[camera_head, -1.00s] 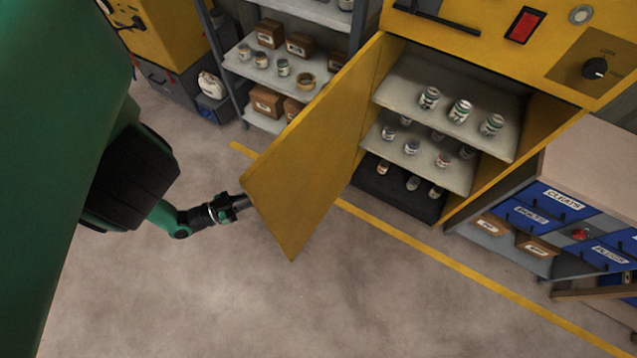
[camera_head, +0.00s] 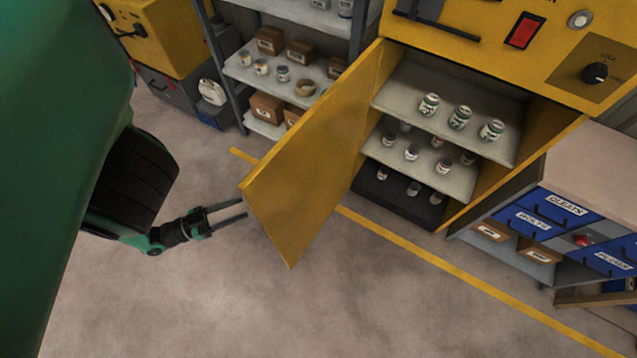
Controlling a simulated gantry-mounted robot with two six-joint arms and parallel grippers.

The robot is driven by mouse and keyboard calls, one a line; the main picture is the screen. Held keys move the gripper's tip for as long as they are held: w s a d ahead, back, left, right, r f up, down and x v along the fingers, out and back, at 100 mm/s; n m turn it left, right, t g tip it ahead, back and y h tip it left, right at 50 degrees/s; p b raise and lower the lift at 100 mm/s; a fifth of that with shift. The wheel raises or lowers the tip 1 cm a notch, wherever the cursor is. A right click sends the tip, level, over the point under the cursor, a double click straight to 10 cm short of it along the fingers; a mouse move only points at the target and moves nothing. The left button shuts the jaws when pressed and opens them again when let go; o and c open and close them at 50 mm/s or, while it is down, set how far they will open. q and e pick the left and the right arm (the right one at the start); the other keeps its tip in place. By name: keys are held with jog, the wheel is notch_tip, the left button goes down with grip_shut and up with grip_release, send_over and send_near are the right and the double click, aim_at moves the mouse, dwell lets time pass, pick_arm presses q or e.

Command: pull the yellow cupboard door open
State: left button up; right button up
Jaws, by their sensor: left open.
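The yellow cupboard door (camera_head: 315,155) stands wide open, swung out to the left of the yellow cupboard (camera_head: 545,125). Its inner face shows; its outer face and any handle there are hidden. Inside the cupboard, several small cans (camera_head: 460,117) stand on grey shelves (camera_head: 400,88). My left gripper (camera_head: 245,209) is open, with two thin fingers spread and nothing seen between them. Its fingertips are close to the door's free edge, at the left; whether they touch it I cannot tell. My right gripper is not in view.
A grey shelf rack (camera_head: 243,75) with boxes and jars stands behind the door. A drawer unit (camera_head: 535,205) with blue bins stands right of the cupboard. A yellow line (camera_head: 430,258) crosses the floor. The floor (camera_head: 230,310) in front is clear.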

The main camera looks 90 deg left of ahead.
pick_arm(q)
jog(key=v, duration=0.4)
jog(key=shift+s+d, duration=0.1)
jog(key=shift+s, duration=0.1)
dwell(0.3)
